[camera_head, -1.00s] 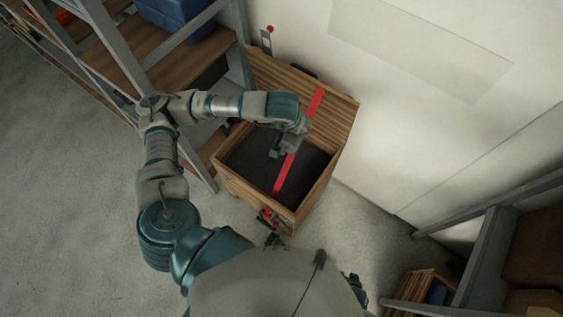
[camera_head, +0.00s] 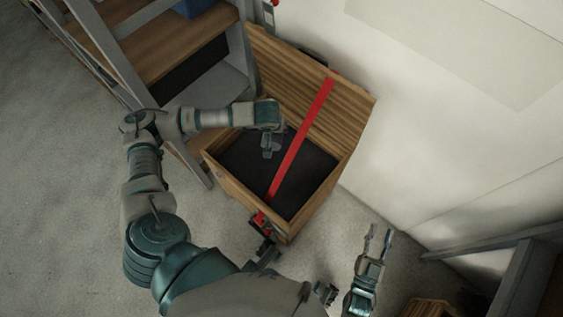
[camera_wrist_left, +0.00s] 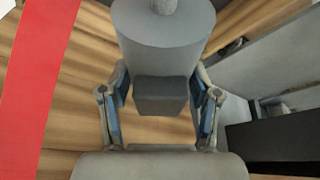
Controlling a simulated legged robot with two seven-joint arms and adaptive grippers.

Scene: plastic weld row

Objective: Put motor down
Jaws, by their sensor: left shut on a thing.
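The grey motor (camera_wrist_left: 165,38) has a round body and a square dark grey block. In the left wrist view it sits between the two blue-padded fingers of my left gripper (camera_wrist_left: 161,82), which is shut on it. In the head view my left gripper (camera_head: 270,146) is over the open wooden crate (camera_head: 232,183), left of the red strap (camera_head: 298,140). The motor is small there and hard to tell from the fingers. My right gripper (camera_head: 378,240) is raised to the right of the crate, its fingers apart and empty.
The crate has a dark floor (camera_head: 240,160) and a slatted lid (camera_head: 300,75) tilted back. A grey-framed shelf (camera_head: 170,50) stands close on the left. A white wall (camera_head: 430,130) is behind on the right. Bare concrete floor (camera_head: 70,200) lies at the left.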

